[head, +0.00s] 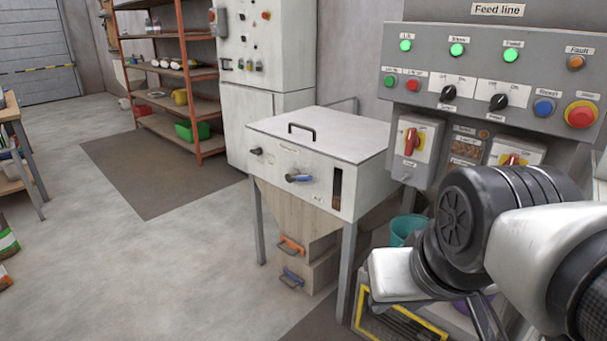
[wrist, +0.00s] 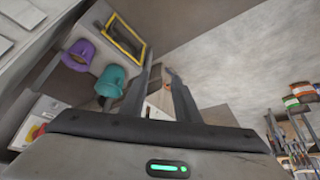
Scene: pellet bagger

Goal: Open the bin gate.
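A white bin (head: 318,150) on grey legs stands in the middle of the head view, its flat lid closed under a black handle (head: 302,130). Its front has a blue-tipped lever (head: 298,178) lying roughly sideways, a black knob (head: 256,151) and a dark upright slot (head: 337,188). Below, a wooden chute or box carries an orange handle (head: 291,245) and a blue handle (head: 291,278). I cannot tell which part is the gate. My gripper (wrist: 160,72) is open and empty in the wrist view, apart from the bin; in the head view my arm mostly hides it.
A grey feed-line panel (head: 490,75) with lit green lamps and switches rises at the right. A teal bucket (wrist: 110,82) and a purple bucket (wrist: 78,55) stand near a yellow-framed item (wrist: 126,37). Shelves (head: 170,75) stand behind. Floor left of the bin is clear.

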